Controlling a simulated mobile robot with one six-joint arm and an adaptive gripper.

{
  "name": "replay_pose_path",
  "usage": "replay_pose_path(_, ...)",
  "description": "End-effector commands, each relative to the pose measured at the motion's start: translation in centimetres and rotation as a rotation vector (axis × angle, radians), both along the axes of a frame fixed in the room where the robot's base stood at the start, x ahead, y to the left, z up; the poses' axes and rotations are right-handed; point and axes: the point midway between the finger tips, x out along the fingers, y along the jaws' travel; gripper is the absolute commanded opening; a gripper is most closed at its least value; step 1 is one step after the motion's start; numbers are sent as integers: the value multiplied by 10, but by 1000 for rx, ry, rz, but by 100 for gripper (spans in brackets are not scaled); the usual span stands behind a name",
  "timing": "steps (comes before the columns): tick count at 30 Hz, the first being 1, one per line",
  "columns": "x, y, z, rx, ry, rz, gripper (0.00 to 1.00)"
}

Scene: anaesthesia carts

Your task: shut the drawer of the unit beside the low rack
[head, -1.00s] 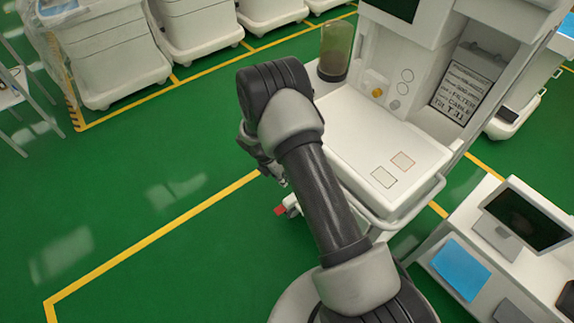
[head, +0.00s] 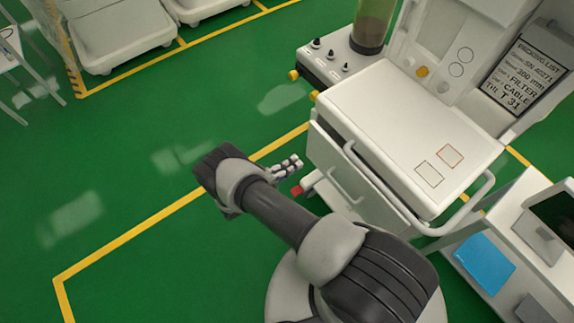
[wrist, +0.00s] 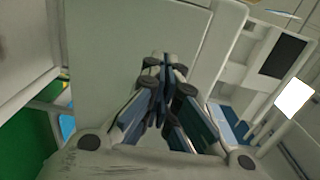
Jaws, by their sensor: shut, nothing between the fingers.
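The white unit (head: 400,115) stands right of centre in the head view. Its drawer front (head: 338,172), pale with a bar handle (head: 346,186), stands out below the worktop, so the drawer looks at least partly open; its interior is not clear. My gripper (head: 299,162) is shut and empty, just left of the drawer front and apart from it in the head view. In the wrist view my gripper (wrist: 165,62) has its fingertips together, before a large pale panel (wrist: 120,35) that is probably the drawer front. Contact cannot be told there.
A rail (head: 470,205) curves around the worktop. A red-tipped part (head: 297,191) juts near the unit's base.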

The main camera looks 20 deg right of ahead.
Motion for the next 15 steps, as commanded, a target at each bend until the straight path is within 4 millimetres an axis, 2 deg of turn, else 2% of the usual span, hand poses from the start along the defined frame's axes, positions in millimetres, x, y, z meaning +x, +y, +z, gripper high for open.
replay_pose_path(1,4,-13,0,0,-1,-7,0)
replay_pose_path(6,16,-46,0,1,-1,-6,0)
replay_pose_path(10,23,-66,-1,1,0,-4,0)
replay_pose_path(15,28,-81,-1,2,0,-3,0)
